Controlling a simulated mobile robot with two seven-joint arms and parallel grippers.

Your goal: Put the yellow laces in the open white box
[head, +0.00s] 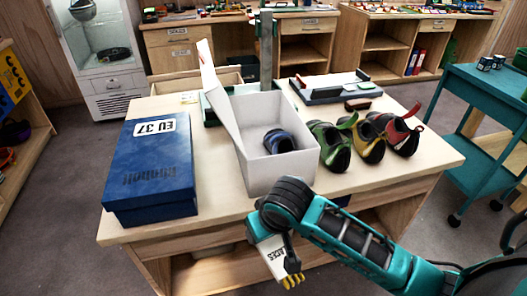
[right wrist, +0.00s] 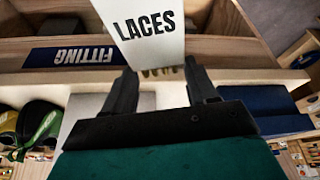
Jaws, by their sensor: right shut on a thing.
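The yellow laces (head: 292,281) hang from a white card marked LACES (head: 266,250) in front of the table's near edge. My right gripper (head: 287,245) is shut on this card. In the right wrist view the LACES card (right wrist: 150,35) stands out past the two fingers of my right gripper (right wrist: 163,88), with small yellow ends beside it. The open white box (head: 255,175) is on the table behind the gripper, its lid raised on the left. A dark blue shoe (head: 280,141) is inside it. My left gripper is out of view.
A closed blue box marked EU 37 (head: 150,170) lies left of the white box. Green, yellow and red shoes (head: 367,138) stand close on its right. A grey tray (head: 335,87) is behind. A teal cart (head: 490,100) stands at the right.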

